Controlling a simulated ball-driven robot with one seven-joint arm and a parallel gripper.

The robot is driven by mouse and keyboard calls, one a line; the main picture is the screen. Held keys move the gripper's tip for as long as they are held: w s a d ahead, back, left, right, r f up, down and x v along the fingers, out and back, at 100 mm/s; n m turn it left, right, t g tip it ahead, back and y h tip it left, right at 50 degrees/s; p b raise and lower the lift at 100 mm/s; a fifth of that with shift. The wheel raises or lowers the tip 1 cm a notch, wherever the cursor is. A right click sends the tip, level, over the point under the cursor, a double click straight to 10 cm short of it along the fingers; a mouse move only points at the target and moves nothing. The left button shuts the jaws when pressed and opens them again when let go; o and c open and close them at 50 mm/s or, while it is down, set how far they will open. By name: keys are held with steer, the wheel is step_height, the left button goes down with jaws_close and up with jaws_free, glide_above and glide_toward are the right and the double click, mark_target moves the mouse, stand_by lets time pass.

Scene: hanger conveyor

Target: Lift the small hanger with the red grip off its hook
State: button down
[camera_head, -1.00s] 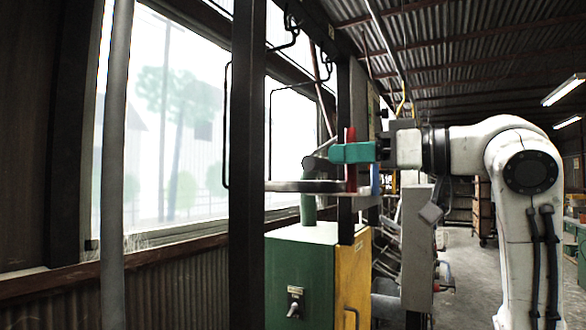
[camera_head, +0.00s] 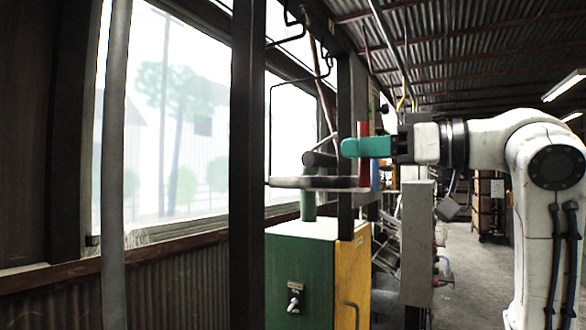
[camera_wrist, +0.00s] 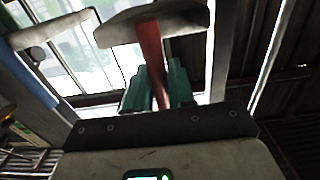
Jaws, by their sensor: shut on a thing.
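The small hanger's red grip (camera_head: 363,154) stands upright in the head view. My gripper (camera_head: 360,148) reaches it from the right with its teal fingers shut around it. In the wrist view the red grip (camera_wrist: 151,55) runs up between the teal fingers of my gripper (camera_wrist: 158,90) to a pale grey bar (camera_wrist: 150,24). A flat grey piece (camera_head: 318,182) extends left from the grip's lower end in the head view. I cannot tell whether the hanger still touches a hook.
A blue grip (camera_head: 375,176) is close beside the red one and shows at left in the wrist view (camera_wrist: 22,72). A dark post (camera_head: 248,170) stands left. A green and yellow cabinet (camera_head: 300,275) is below. Black hooks (camera_head: 326,66) hang overhead.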

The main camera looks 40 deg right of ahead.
steer(key=shift+v, duration=2)
steer(key=shift+r, duration=0.15)
steer(key=s+d+f+b, duration=0.1)
steer(key=s+d+f, duration=0.1)
steer(key=s, duration=0.5)
steer(key=shift+s+d+f+b, duration=0.2)
steer(key=shift+d+f+b, duration=0.15)
steer(key=shift+f, duration=0.2)
stand_by(0.6)
stand_by(0.3)
